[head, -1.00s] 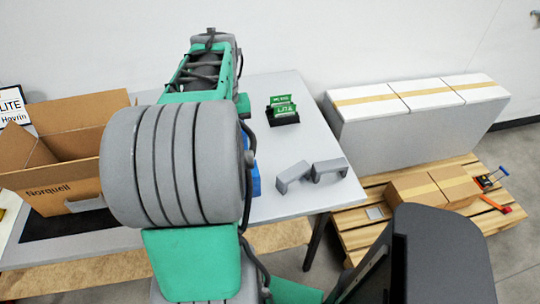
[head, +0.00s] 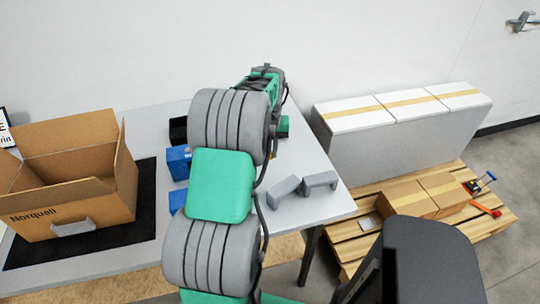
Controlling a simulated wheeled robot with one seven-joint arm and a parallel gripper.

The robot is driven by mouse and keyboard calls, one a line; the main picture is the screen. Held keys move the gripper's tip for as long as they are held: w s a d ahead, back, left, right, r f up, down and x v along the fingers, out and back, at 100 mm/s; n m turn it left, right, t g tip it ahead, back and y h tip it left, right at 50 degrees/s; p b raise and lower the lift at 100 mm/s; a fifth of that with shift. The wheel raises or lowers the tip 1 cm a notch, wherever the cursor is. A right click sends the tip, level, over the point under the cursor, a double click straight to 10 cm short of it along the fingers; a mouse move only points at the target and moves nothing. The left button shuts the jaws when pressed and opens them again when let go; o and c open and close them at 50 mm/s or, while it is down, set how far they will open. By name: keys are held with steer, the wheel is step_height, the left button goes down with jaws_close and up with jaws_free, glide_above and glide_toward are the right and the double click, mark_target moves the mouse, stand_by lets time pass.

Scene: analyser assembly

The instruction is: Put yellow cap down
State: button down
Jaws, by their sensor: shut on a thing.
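My gripper is hidden behind my own arm in the head view, so its fingers do not show. The yellow cap cannot be made out clearly. A tiny yellowish patch (head: 272,151) shows at the right edge of my arm, over the grey table (head: 318,165); I cannot tell if it is the cap. Blue parts (head: 178,163) stand on the table just left of my arm, partly covered by it.
Two grey brackets (head: 284,186) (head: 320,180) lie near the table's right edge. A green item (head: 284,126) is mostly hidden behind my arm. An open cardboard box (head: 75,205) stands on a black mat (head: 147,215) at left. A pallet (head: 350,252) with boxes stands right of the table.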

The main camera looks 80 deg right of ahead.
mark_target(270, 151)
steer(key=shift+w+d+f, duration=0.1)
steer(key=shift+d+f, duration=0.2)
steer(key=shift+f, duration=1.85)
steer(key=c, duration=1.3)
jaws_free()
steer(key=shift+d, duration=0.1)
steer(key=shift+c, duration=0.2)
steer(key=shift+r, duration=0.15)
